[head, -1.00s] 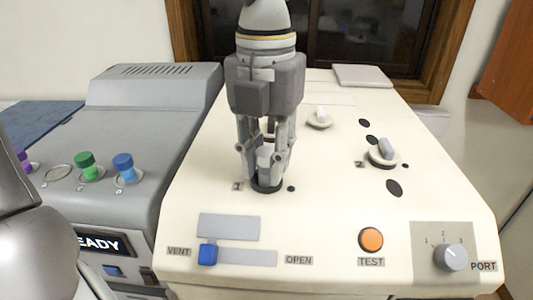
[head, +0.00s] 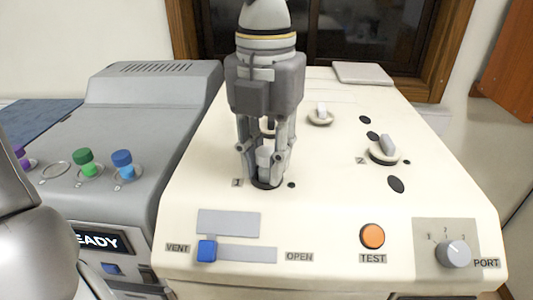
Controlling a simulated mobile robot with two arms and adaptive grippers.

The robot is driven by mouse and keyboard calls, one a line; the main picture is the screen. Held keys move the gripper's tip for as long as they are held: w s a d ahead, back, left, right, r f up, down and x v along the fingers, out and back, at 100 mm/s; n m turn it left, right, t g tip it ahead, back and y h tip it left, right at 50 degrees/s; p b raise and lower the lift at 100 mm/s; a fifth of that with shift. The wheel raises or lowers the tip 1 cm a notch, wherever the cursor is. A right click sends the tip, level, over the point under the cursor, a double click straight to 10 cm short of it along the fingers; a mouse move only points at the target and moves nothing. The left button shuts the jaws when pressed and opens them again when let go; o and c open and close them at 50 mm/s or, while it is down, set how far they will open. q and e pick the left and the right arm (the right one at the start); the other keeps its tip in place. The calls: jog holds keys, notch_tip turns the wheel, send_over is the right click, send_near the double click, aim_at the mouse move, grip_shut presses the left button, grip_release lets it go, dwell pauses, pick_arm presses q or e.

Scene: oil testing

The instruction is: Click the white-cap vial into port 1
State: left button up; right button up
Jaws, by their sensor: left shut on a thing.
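My left gripper (head: 266,172) points straight down over port 1 (head: 267,184), the dark round opening beside the label "1". It is shut on the white-cap vial (head: 265,156), whose pale cap shows between the fingers. The vial stands upright at the port; its lower part is hidden, so I cannot tell how deep it sits. My right gripper is not in view.
Port 2 (head: 383,155) holds a light-coloured knob-like part, and another stands behind (head: 320,116). In front are the blue vent slider (head: 207,251), the orange test button (head: 372,236) and the port dial (head: 453,254). Capped vials (head: 123,160) stand in the grey machine (head: 150,95) at left.

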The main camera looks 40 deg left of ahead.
pick_arm(q)
jog(key=shift+f, duration=0.1)
dwell(0.3)
jog(key=o, duration=1.1)
jog(key=shift+c, duration=0.2)
notch_tip(320, 180, up, 12)
